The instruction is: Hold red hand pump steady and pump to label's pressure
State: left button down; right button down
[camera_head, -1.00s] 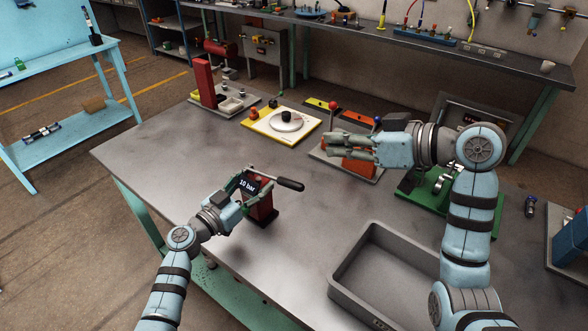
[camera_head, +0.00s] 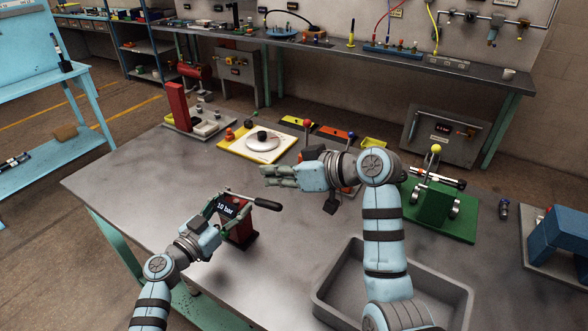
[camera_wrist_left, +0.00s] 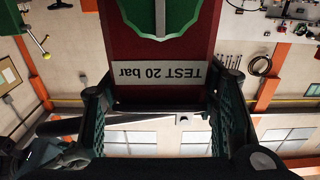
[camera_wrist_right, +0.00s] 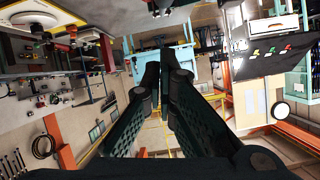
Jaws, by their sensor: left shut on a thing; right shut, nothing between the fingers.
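The red hand pump (camera_head: 240,234) stands upright near the table's front edge, with a dark display reading "10 bar" (camera_head: 227,208) on top. Its lever has a black handle (camera_head: 267,204) pointing right. My left gripper (camera_head: 222,204) is shut on the pump. In the left wrist view, its fingers (camera_wrist_left: 165,100) lie on both sides of the red body (camera_wrist_left: 205,35). A grey label (camera_wrist_left: 155,75) there, upside down, reads "TEST 20 bar". My right gripper (camera_head: 268,174) is shut and empty above and beyond the handle. Its closed fingers show in the right wrist view (camera_wrist_right: 166,62).
A grey bin (camera_head: 333,290) stands at the front right, under my right arm. A green fixture (camera_head: 435,208) stands behind it. A white round plate on a yellow base (camera_head: 234,148) and a red post (camera_head: 178,106) stand at the back. The table left of the pump is clear.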

jog(key=shift+s+d+f, duration=0.15)
jog(key=shift+s+f, duration=0.1)
jog(key=shift+f, duration=0.55)
jog(key=shift+s+d+f, duration=0.1)
jog(key=shift+s+f, duration=0.15)
jog(key=shift+f, duration=0.5)
notch_tip(320, 180, down, 7)
jog(key=s+d+y, duration=0.1)
jog(key=shift+d+r+t, duration=0.2)
jog(key=shift+d+t, duration=0.05)
jog(key=shift+t, duration=0.15)
jog(key=r+v, duration=0.1)
jog(key=v, duration=1)
jog(key=shift+w+d+r, duration=0.2)
jog(key=shift+d+r, duration=0.1)
jog(key=shift+r, duration=0.05)
